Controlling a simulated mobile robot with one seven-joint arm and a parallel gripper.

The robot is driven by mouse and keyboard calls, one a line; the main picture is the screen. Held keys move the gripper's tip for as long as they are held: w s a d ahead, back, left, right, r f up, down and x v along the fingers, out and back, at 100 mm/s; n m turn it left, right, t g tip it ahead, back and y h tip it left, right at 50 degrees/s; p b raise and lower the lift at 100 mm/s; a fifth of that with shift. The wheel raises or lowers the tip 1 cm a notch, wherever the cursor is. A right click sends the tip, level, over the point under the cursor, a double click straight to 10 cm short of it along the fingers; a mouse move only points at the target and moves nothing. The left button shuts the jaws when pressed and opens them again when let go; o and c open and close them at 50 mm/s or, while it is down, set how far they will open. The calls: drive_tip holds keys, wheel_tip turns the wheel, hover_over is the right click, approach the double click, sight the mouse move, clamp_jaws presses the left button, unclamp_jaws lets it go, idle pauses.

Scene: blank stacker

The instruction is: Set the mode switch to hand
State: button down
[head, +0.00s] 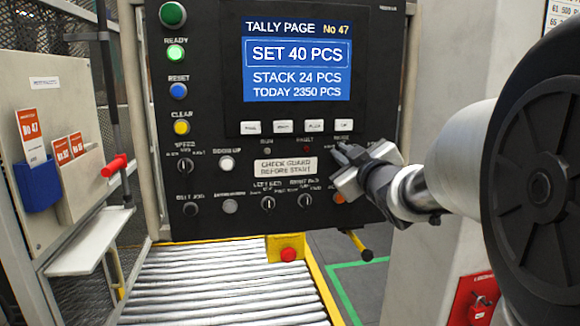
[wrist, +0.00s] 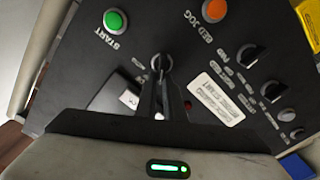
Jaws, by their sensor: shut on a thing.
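The mode switch (wrist: 161,61) is a small dark rotary knob on the black control panel (head: 215,60). In the wrist view my gripper (wrist: 161,72) is shut on it, its fingers meeting the knob from below in the picture. In the head view my gripper (head: 340,152) reaches in from the right to the panel's lower right, just under a small blurred label, and hides the knob. Which way the knob points, and the words around it, cannot be read.
The green START button (wrist: 115,20) and orange BED JOG button (wrist: 213,11) are close by. Other rotary switches (head: 267,203) and a CHECK GUARD plate (head: 285,167) lie left of my gripper. A screen (head: 297,60) is above; a roller conveyor (head: 220,285) is below.

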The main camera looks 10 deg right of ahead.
drive_tip(key=shift+d+f+n+b, duration=0.15)
drive_tip(key=shift+f+n+b, duration=0.4)
drive_tip(key=shift+n+b, duration=0.35)
drive_tip(key=shift+d+f, duration=0.1)
drive_tip(key=c, duration=1.9)
unclamp_jaws()
drive_tip(key=shift+d, duration=0.1)
drive_tip(key=shift+o, duration=0.2)
drive_tip(key=shift+a+r, duration=0.2)
